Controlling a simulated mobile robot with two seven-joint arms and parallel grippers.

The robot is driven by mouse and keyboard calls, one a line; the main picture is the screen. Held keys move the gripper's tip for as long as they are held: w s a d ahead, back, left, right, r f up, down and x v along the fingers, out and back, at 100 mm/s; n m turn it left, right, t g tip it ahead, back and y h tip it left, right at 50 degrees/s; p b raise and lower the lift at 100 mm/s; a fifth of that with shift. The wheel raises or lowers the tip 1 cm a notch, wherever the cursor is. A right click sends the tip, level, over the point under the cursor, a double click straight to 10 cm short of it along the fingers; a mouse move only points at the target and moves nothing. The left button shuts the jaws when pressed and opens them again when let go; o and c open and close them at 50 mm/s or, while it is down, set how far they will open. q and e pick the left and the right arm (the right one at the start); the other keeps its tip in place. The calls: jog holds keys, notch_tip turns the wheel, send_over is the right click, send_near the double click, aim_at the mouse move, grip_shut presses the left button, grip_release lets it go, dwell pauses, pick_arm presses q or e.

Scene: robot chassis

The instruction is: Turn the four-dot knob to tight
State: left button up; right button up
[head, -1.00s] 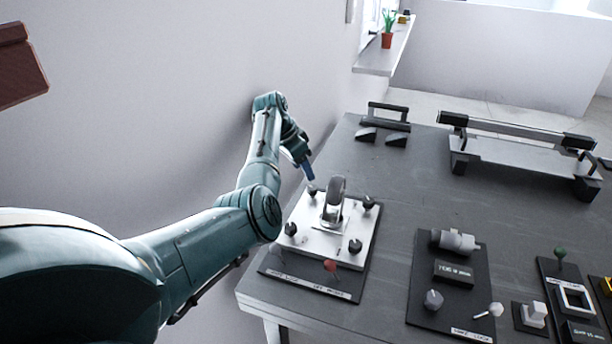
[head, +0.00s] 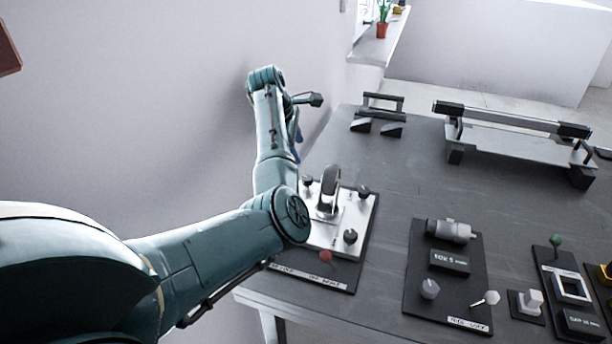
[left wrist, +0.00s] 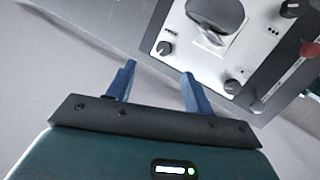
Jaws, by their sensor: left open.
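A white plate (head: 325,238) on a dark base carries a grey caster wheel (head: 328,190) and dark knobs at its corners. In the head view I see the far-left knob (head: 307,182), far-right knob (head: 364,192) and near-right knob (head: 350,237); my left arm hides the near-left one.
A red knob (head: 326,257) stands on the base's near strip. Another dark panel (head: 446,295) with a grey cylinder lies to the right. A long black-handled frame (head: 515,148) stands at the back. The wall is close on the left; the middle of the table is clear.

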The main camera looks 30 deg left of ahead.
aim_at(307, 178)
pick_arm(q)
jog(key=w+f+n, duration=0.1)
jog(key=f+n, duration=0.2)
jog(key=n, duration=0.1)
jog(key=w+f+n+b, duration=0.1)
jog(key=f+n, duration=0.2)
jog(key=f, duration=0.1)
jog(key=w+f+n, duration=0.1)
jog(key=f+n, duration=0.3)
jog(key=shift+w+d+f+n, duration=0.15)
jog(key=shift+w+d+n, duration=0.15)
jog(key=shift+d, duration=0.1)
jog(key=shift+c, duration=0.3)
jog(key=c, duration=0.9)
